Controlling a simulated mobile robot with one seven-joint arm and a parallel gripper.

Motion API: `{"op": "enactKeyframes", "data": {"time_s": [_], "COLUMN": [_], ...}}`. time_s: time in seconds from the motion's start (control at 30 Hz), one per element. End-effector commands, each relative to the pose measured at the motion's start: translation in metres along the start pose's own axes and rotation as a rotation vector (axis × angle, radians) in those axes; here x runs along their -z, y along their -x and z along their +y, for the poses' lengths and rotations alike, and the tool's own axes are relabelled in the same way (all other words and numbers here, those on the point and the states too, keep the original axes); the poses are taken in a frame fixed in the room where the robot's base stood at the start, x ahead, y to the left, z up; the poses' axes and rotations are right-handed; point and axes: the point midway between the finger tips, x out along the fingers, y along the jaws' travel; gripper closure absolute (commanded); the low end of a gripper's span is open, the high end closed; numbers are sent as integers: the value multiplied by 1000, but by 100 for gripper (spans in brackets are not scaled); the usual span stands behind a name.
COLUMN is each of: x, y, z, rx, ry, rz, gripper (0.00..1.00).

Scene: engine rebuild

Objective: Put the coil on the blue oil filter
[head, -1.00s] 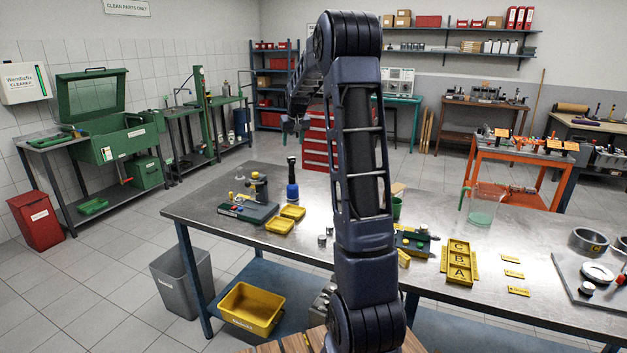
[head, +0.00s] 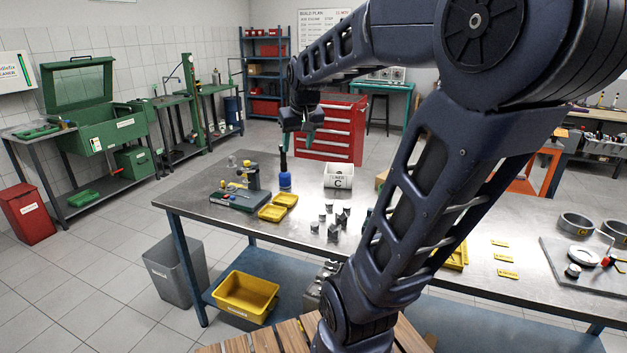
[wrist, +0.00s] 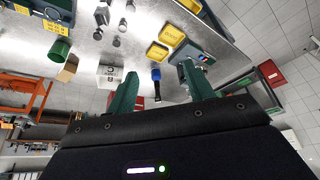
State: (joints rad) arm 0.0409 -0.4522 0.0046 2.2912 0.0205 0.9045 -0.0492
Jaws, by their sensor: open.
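My gripper (head: 301,128) is open and empty, held above the far edge of the steel bench. Its two green fingers stand apart in the wrist view (wrist: 158,80). A blue cylinder with a tall black top (head: 285,181) stands upright on the bench, below the gripper and apart from it. It also shows between the fingers in the wrist view (wrist: 156,74). I cannot tell if it is the blue oil filter. I cannot make out a coil in either view. My arm hides part of the bench on the right.
The steel bench (head: 215,222) holds a fixture board (head: 233,200), yellow trays (head: 272,212), a white bin marked C (head: 338,176) and several small metal parts (head: 333,230). A red drawer cabinet (head: 330,130) stands behind. The bench's left front corner is clear.

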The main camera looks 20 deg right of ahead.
Motion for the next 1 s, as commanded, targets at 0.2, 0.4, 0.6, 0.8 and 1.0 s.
{"op": "enactKeyframes", "data": {"time_s": [0.2,0.4,0.6,0.8,1.0], "x": [-78,-128,-147,-147,-147], "y": [9,7,4,4,4], "z": [-7,-10,-11,-11,-11], "rx": [0,-1,-1,-1,-1], "ry": [0,-1,-2,-2,-2], "rz": [4,4,2,2,2], "gripper": [48,48,48,48,48]}}
